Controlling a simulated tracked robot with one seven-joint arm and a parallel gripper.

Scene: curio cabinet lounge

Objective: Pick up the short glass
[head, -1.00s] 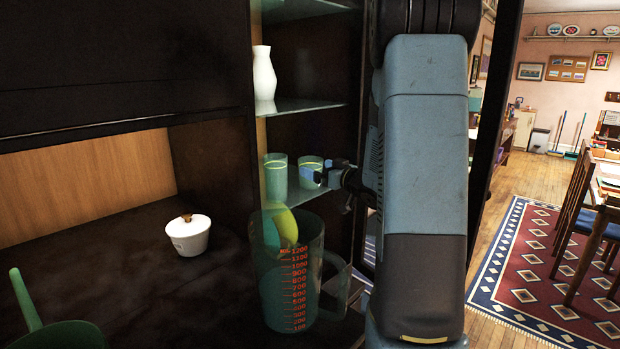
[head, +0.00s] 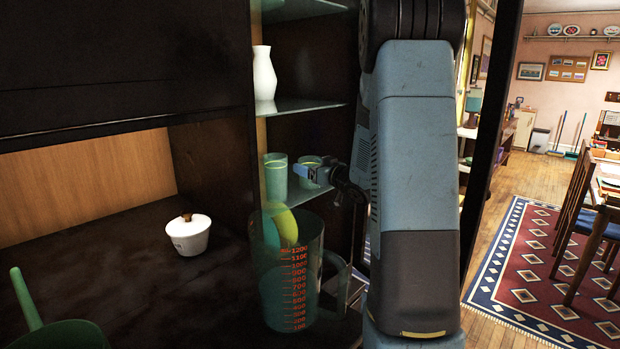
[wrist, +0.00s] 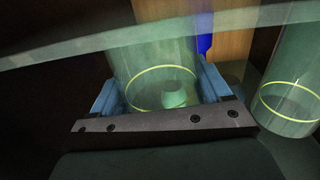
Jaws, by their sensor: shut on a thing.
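The short glass (head: 309,163) is pale green with a yellow ring and is at the front of a glass shelf in the cabinet. My gripper (head: 306,172) is shut on it from the front right. In the wrist view the short glass (wrist: 150,75) stands between the two blue fingers of my gripper (wrist: 162,95), one on each side. Part of the glass is hidden behind my gripper in the head view. I cannot tell whether its base still touches the shelf.
A taller green glass (head: 276,176) stands just left; it also shows in the wrist view (wrist: 292,85). A measuring jug (head: 290,285) with a yellow thing inside is below. A white vase (head: 264,75) stands on the shelf above.

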